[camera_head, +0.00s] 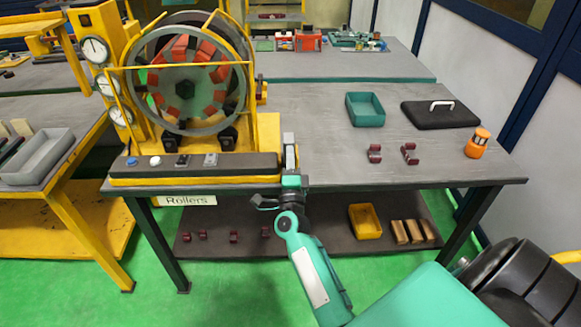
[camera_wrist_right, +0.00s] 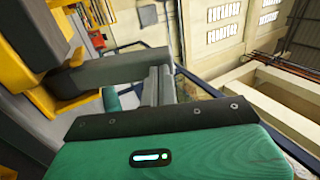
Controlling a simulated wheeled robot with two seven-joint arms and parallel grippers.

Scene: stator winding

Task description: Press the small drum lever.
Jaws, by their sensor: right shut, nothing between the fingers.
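The drum machine's dark front panel (camera_head: 240,163) carries a blue button, a white button, a black switch (camera_head: 183,160) and a small grey piece (camera_head: 210,159). I cannot tell which of these is the small drum lever. My right gripper (camera_head: 289,153) stands at the panel's right end, pointing up, its fingers shut and empty. In the right wrist view the fingers (camera_wrist_right: 160,86) are together, and a grey bar (camera_wrist_right: 115,69) runs left from near their tips. I cannot tell whether they touch the panel. My left gripper is out of view.
The large drum (camera_head: 185,85) with red and green segments stands behind the panel in a yellow frame. A green tray (camera_head: 365,110), a black lid (camera_head: 440,113), dark red parts and an orange item (camera_head: 478,143) lie right on the grey table. The table between is clear.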

